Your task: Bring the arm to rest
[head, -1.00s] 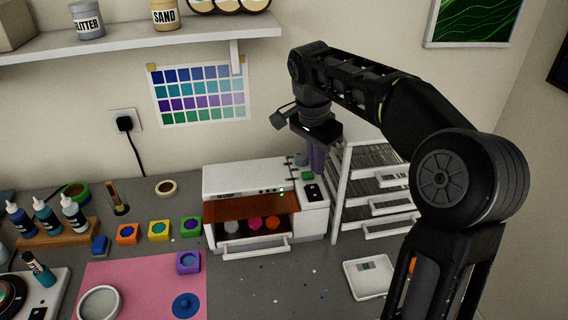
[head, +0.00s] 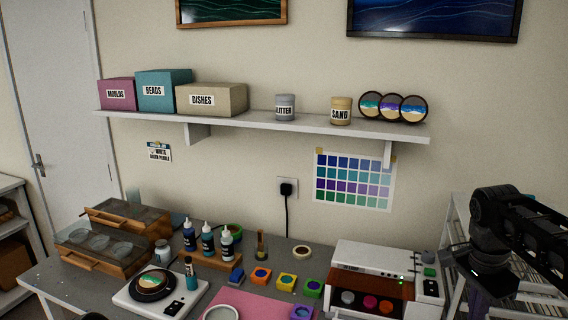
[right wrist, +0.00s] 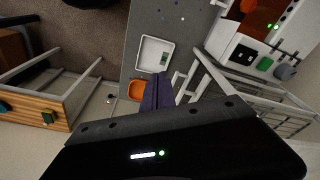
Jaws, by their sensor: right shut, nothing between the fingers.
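My right arm comes in at the right edge of the head view. Its gripper (right wrist: 158,92) shows in the right wrist view with its purple-grey fingers together and nothing between them. In the head view the gripper's dark body (head: 484,283) hangs in front of the white wire rack (head: 456,225), to the right of the white curing box (head: 375,258); its fingertips are not clearly visible there. My left gripper is out of view.
The bench holds dye bottles (head: 207,242), small coloured pots (head: 287,281), a pink mat (head: 262,301) and a turntable unit (head: 190,298). A shelf (head: 260,122) with boxes and jars hangs above. The rack (right wrist: 225,88) stands close beside the gripper.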

